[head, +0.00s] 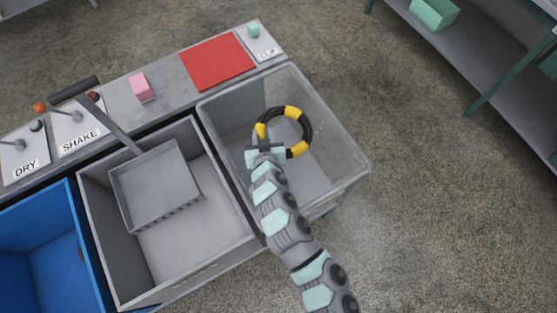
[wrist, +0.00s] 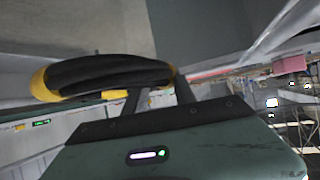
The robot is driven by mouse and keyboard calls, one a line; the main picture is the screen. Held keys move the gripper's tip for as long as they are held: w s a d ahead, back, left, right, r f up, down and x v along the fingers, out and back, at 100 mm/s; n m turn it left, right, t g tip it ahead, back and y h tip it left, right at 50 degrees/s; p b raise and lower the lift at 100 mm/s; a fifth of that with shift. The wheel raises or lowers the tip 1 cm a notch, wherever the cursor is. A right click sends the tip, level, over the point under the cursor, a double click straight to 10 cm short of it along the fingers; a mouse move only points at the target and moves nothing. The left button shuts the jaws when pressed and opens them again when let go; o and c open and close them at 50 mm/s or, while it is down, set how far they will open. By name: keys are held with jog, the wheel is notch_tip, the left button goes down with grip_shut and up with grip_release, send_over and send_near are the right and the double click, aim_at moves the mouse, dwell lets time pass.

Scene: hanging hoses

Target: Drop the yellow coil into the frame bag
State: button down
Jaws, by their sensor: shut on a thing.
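A black ring-shaped coil with yellow bands (head: 306,130) is held by my gripper (head: 264,146). My gripper is shut on the coil's near left side. In the head view the coil appears over the translucent open-topped container (head: 345,160) at the right end of the row, which may be the frame bag; its exact height above the floor of it cannot be told. In the wrist view the coil (wrist: 105,72) lies across the two fingers (wrist: 155,98), with a yellow band at its left end.
A grey bin (head: 205,250) holding a perforated grey basket (head: 155,185) with a handle stands left of the translucent container. A blue bin (head: 45,250) is further left. A ledge behind carries a red mat (head: 217,61), a pink block (head: 140,87) and labelled levers.

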jog(key=c, duration=0.9)
grip_release()
jog(key=p+v, duration=0.2)
jog(key=v, duration=0.8)
jog(key=shift+s+r, duration=0.2)
jog(key=shift+s, duration=0.15)
